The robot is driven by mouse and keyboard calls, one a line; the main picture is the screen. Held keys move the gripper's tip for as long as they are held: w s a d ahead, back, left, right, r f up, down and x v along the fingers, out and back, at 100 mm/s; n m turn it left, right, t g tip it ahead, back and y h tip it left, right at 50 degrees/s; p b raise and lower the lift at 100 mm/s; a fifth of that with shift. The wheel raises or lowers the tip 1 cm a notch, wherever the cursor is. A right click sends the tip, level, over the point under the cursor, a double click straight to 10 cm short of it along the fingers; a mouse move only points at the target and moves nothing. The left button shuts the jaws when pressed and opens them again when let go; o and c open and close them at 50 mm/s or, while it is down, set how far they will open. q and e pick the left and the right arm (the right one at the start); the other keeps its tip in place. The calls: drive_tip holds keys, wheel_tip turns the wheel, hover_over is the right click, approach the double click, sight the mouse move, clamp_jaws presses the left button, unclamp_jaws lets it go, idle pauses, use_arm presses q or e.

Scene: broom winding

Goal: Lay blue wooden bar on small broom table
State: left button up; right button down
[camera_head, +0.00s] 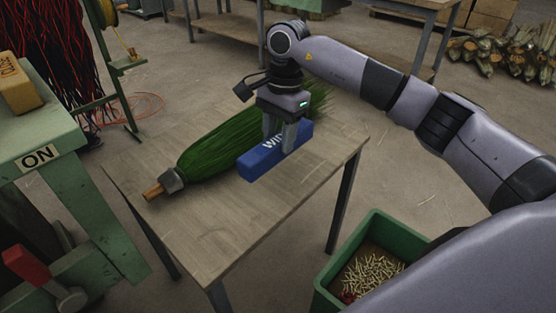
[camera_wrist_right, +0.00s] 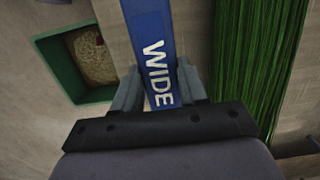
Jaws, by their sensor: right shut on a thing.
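The blue wooden bar (camera_head: 262,161) carries white lettering that reads "WIDE" in the right wrist view (camera_wrist_right: 152,45). My right gripper (camera_head: 285,150) is shut on the bar, with one finger on each side of it. The bar is over the small broom table (camera_head: 235,235), beside a green broom (camera_head: 225,138). I cannot tell whether the bar touches the tabletop. The broom lies on the table with its wooden handle end towards the left; my right gripper hides part of its bristles. My left gripper is not in view.
A green bin (camera_head: 330,275) with small metal pieces stands on the floor right of the table. A green bench (camera_head: 38,135) with an "ON" label and a wooden block (camera_head: 17,85) is at the left. The table's front part is clear.

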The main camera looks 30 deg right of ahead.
sight(279, 156)
drive_tip(key=shift+f, duration=0.7)
wheel_tip(279, 156, down, 4)
drive_tip(key=shift+f+b, duration=0.1)
drive_tip(key=shift+b, duration=0.5)
drive_tip(key=c, duration=0.5)
unclamp_jaws()
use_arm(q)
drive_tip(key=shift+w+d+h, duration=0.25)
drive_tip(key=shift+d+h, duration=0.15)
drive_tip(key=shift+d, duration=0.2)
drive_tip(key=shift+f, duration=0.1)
